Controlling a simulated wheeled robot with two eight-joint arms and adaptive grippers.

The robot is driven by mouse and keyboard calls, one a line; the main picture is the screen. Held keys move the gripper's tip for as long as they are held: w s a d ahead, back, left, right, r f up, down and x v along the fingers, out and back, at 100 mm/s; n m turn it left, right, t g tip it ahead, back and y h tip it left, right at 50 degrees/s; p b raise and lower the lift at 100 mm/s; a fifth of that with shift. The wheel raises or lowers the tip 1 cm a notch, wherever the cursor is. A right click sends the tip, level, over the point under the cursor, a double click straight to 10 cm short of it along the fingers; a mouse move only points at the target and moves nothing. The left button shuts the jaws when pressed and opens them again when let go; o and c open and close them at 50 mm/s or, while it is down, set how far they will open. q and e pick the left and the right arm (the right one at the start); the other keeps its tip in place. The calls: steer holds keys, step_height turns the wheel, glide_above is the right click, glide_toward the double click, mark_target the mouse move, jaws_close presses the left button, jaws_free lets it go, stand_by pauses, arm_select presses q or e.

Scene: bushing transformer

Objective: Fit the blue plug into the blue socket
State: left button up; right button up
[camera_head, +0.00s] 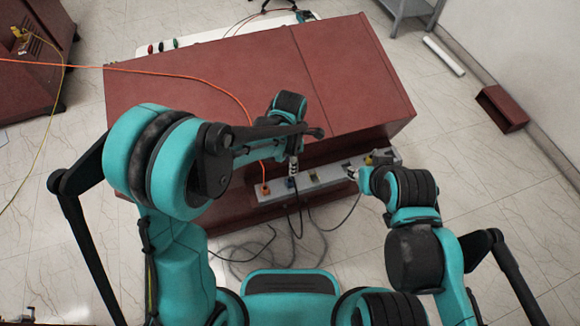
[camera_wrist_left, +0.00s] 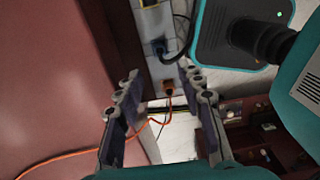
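The blue socket (camera_head: 290,183) sits on the grey socket strip (camera_head: 327,175) along the cabinet's front edge. In the left wrist view, a blue piece (camera_wrist_left: 158,47) at the strip meets a black cable (camera_wrist_left: 184,44); I cannot tell how deeply a plug sits there. My left gripper (camera_head: 293,170) is above the strip near the blue socket. In its wrist view the left gripper (camera_wrist_left: 162,80) has its fingers spread, with nothing held between them. My right gripper (camera_head: 354,174) is by the strip's right part; its fingers are too small to read.
An orange plug (camera_head: 262,189) with an orange cable (camera_head: 210,83) is at the strip's left end. Black cables hang to the floor in front. The red-brown cabinet (camera_head: 350,70) stands behind the strip. A yellow-green piece (camera_head: 380,158) is near its right end.

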arm_select(q)
steer(key=s+a+r+m+t, duration=0.3)
steer(key=s+a+r+m, duration=0.3)
steer(key=a+m, duration=0.3)
steer(key=s+a+r+m+t, duration=0.4)
steer(key=s+a+r+m, duration=0.2)
steer(key=m, duration=0.6)
steer(key=shift+a+r+m, duration=0.3)
steer(key=shift+a+r, duration=1.1)
steer(key=shift+r, duration=0.3)
